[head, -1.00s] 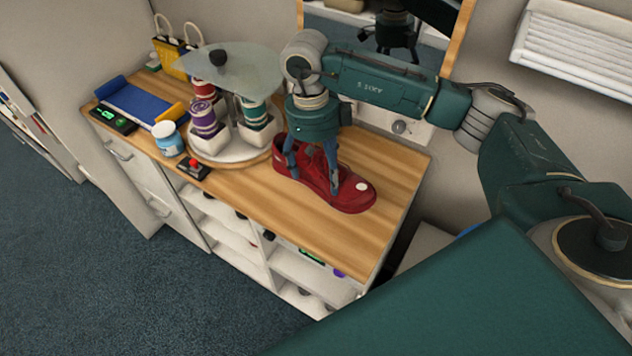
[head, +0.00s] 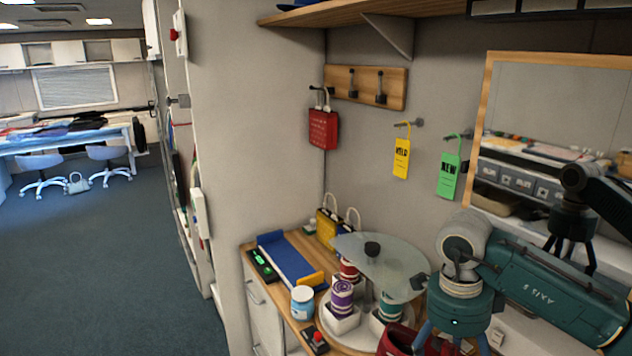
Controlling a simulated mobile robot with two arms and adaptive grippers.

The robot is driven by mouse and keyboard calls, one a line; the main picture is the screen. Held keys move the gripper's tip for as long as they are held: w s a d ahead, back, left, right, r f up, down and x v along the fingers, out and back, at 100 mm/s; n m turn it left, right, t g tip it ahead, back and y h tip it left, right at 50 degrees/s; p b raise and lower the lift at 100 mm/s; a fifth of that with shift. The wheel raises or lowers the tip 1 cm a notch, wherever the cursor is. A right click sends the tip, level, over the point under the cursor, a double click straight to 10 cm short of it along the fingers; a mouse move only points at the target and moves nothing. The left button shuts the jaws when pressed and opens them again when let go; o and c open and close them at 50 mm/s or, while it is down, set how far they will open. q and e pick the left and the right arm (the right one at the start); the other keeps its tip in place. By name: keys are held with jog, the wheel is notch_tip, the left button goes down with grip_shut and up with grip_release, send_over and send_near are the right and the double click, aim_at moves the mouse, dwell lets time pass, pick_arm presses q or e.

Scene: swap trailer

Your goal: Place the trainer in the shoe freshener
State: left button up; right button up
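The red trainer (head: 393,341) shows only in part at the bottom edge of the head view, on the wooden counter. My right gripper (head: 452,345) points down over it, its fingers spread apart. The fingertips are cut off by the frame, so I cannot tell whether they press on the trainer. My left gripper is out of view. I cannot make out for certain which thing is the shoe freshener. A round white stand (head: 344,334) with a glass top (head: 375,262) holds colored rolls just left of my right gripper.
A blue tray (head: 287,262), a small black device with a green display (head: 263,265), a blue jar (head: 302,304) and a red-button box (head: 316,341) crowd the counter. Open floor lies left.

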jog(key=s+a+f+n+t+b, duration=0.1)
jog(key=s+a+n+b, duration=0.2)
jog(key=n, duration=0.9)
jog(key=s+a+f+n+t+y+b, duration=0.1)
jog(key=s+a+n+b, duration=0.2)
jog(key=n, duration=0.9)
jog(key=shift+s+a+f+b, duration=0.2)
jog(key=shift+s+a+b, duration=0.3)
jog(key=shift+s, duration=0.35)
jog(key=shift+d, duration=0.15)
